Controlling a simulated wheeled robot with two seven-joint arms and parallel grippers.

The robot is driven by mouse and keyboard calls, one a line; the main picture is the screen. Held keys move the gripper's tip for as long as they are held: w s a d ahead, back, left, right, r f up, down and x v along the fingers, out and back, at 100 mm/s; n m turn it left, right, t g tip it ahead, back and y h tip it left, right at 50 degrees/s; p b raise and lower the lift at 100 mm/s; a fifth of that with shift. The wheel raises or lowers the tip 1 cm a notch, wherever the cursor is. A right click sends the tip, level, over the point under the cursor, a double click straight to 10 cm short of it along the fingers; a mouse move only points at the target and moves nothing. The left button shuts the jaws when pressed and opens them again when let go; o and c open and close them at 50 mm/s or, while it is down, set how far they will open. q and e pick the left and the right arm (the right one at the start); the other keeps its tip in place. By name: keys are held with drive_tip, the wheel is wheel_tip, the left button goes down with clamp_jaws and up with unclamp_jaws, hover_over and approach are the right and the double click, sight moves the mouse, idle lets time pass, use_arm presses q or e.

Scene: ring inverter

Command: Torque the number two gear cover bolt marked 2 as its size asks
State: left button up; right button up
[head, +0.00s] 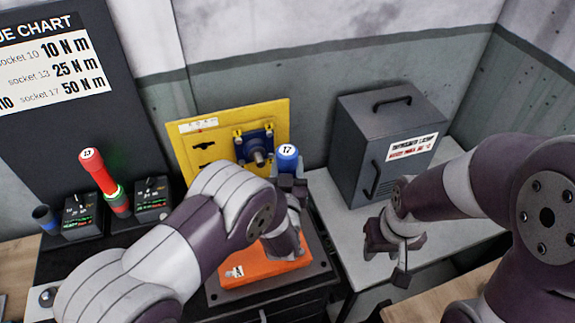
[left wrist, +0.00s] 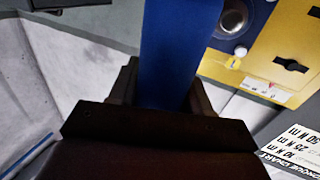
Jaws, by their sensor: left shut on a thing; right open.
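My left gripper (head: 291,190) is shut on a blue tool (head: 288,158) with a white cap reading 17. The blue tool also runs up between the fingers in the left wrist view (left wrist: 178,50). It is held in front of the yellow panel (head: 205,165), near the blue gear housing (head: 255,148) with its grey shaft. Small bolts sit around the housing; one shows in the left wrist view (left wrist: 240,52). I cannot read which bolt is 2. The tool's lower end is hidden by my left arm. My right gripper (head: 394,250) is open and empty, over the light bench.
A red and green tool (head: 98,172) capped 13 stands between two small display boxes (head: 80,215). An empty-looking dark holder (head: 45,218) is at far left. A torque chart (head: 55,70) lists socket 17 at 50 N m. An orange block (head: 235,285) and a grey case (head: 365,145) stand nearby.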

sight(287, 157)
use_arm(q)
drive_tip(key=shift+s+f+b, duration=0.1)
drive_tip(key=shift+f+b, duration=0.65)
drive_tip(key=shift+f, duration=0.1)
idle(1.7)
drive_tip(key=shift+r, duration=0.1)
drive_tip(key=shift+r+p, duration=1.9)
drive_tip(key=shift+r, duration=0.75)
drive_tip(key=shift+f, duration=0.15)
